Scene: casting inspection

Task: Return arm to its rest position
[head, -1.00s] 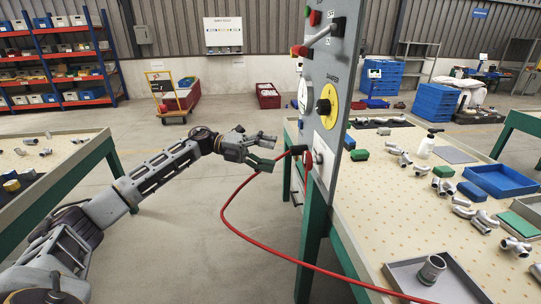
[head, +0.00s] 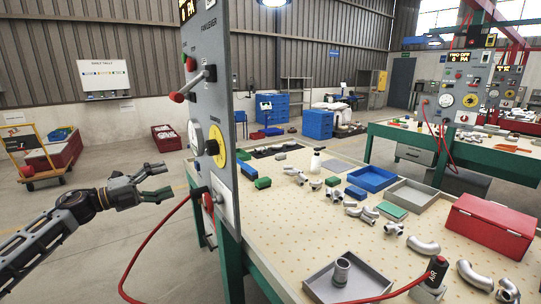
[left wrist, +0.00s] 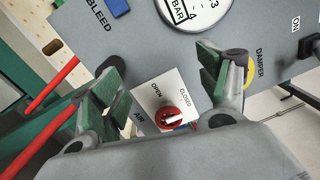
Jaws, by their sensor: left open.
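My left arm comes in from the left in the head view. Its left gripper (head: 156,187) is open and empty, in the air to the left of the grey control panel (head: 215,85). In the left wrist view the two green-padded fingers (left wrist: 160,80) stand apart, with the panel face beyond them. Between them shows a red knob (left wrist: 172,118) on a white plate marked OPEN and CLOSED. I cannot tell how far the fingertips are from the panel. My right gripper is not in view.
A red hose (head: 150,236) hangs from the panel and also crosses the table front. The perforated table (head: 285,218) holds metal pipe fittings, trays and a red box (head: 488,225). A yellow cart (head: 38,155) stands at the far left. The floor left of the panel is open.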

